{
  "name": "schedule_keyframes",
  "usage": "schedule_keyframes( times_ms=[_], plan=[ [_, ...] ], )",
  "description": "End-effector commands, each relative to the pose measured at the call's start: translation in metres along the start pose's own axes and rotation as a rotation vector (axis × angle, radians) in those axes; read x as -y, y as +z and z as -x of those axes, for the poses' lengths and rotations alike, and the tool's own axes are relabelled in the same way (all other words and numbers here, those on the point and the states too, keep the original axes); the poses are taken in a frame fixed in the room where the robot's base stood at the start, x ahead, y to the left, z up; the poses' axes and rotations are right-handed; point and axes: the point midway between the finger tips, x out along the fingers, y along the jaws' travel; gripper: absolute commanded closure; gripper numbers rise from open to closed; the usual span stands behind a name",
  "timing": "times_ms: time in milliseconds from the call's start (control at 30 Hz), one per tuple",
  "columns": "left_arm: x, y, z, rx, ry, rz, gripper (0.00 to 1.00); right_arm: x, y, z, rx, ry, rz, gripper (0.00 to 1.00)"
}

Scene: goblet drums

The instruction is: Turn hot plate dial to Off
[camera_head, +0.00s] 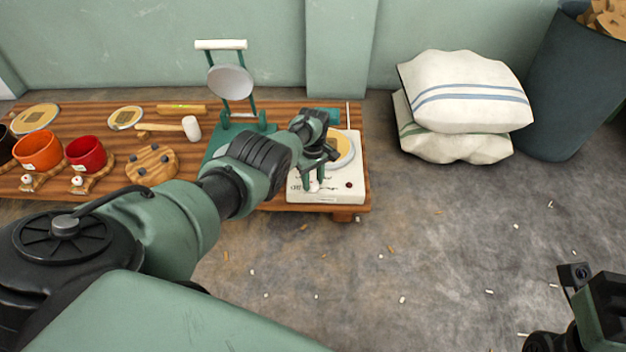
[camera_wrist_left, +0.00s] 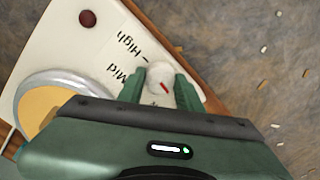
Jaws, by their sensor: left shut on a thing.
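The white hot plate (camera_head: 328,197) sits at the right end of the low wooden table, with a round tan disc in a metal ring on top. In the left wrist view, its white dial (camera_wrist_left: 158,72) has a red mark, near the printed words "High" and "Mid". The mark slants to the lower right in that view; any Off label is not readable. My left gripper (camera_wrist_left: 161,88) is shut on the dial, one green finger on each side. My right arm's dark end (camera_head: 590,310) shows at the lower right edge; its fingers cannot be made out.
A dark red round spot (camera_head: 348,185) is on the plate's front. A green stand with a round disc (camera_head: 230,82) rises behind my left arm. Orange (camera_head: 38,150) and red (camera_head: 86,154) pots stand left. Stacked cushions (camera_head: 465,95) lie right. The floor in front has small scraps.

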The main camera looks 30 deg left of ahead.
Motion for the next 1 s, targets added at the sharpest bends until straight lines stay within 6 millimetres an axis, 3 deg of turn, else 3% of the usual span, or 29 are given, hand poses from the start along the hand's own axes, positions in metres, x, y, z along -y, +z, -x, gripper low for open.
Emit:
schedule_keyframes(
  times_ms=[333,867,900,967,1000],
  plan=[
    [0.0009,0.0010,-0.0008,0.002,-0.004,0.132,1.00,0.0001,-0.0002,-0.0004,-0.001,-0.001,0.000,0.64],
    [0.0008,0.0006,-0.0006,0.002,-0.002,0.155,1.00,0.0002,-0.0002,-0.0005,-0.002,-0.001,0.000,0.64],
    [0.0008,0.0006,-0.0006,0.002,-0.002,0.155,0.57,0.0002,-0.0002,-0.0005,-0.002,-0.001,0.000,0.64],
    [0.0007,0.0005,-0.0006,0.002,-0.002,0.154,0.43,0.0002,-0.0002,-0.0005,-0.002,-0.001,0.000,0.64],
    [0.0007,0.0004,-0.0005,0.001,-0.002,0.154,0.43,0.0002,-0.0002,-0.0005,-0.002,-0.001,0.000,0.64]
  ],
)
